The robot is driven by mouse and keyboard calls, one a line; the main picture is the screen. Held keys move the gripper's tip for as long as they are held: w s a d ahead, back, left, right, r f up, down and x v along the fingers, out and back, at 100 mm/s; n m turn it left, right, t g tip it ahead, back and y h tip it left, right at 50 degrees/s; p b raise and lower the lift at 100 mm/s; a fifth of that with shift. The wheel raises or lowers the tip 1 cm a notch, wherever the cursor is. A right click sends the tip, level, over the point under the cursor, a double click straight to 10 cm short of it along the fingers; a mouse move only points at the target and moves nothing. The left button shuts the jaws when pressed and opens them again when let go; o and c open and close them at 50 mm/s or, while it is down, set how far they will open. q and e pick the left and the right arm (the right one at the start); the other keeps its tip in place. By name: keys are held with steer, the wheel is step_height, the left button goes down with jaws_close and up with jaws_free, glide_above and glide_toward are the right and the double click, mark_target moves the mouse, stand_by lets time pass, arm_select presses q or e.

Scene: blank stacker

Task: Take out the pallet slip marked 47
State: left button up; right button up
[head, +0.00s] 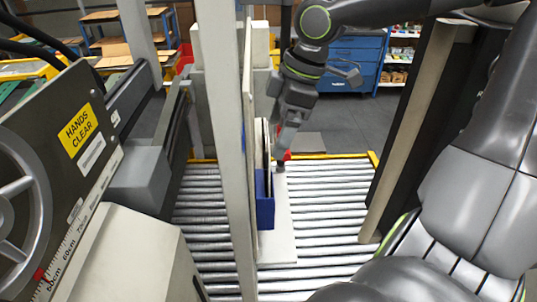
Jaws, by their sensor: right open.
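A narrow blue holder (265,205) stands on a pale board (283,243) on the roller conveyor. Thin pale and brown upright sheets (261,145) show at its top, seen nearly edge-on. No number is legible, so I cannot tell which slip is marked 47. My right gripper (281,152) reaches down from above at the holder's far right side, close to the sheets. It is open; I cannot tell whether its fingers touch anything. A small red part (286,156) shows beside the fingertips. My left gripper is not in view.
A grey upright post (238,120) stands in front of the holder's left side. A machine with a "HANDS CLEAR" label (78,131) fills the left. Bare rollers (330,205) lie to the right, up to a dark post with a tan edge (410,130). A blue cabinet (350,62) stands behind.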

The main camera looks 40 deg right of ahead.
steer(key=shift+p+x, duration=0.55)
steer(key=shift+x, duration=1.85)
steer(key=shift+w+d, duration=0.1)
steer(key=c, duration=1.3)
steer(key=shift+r, duration=0.15)
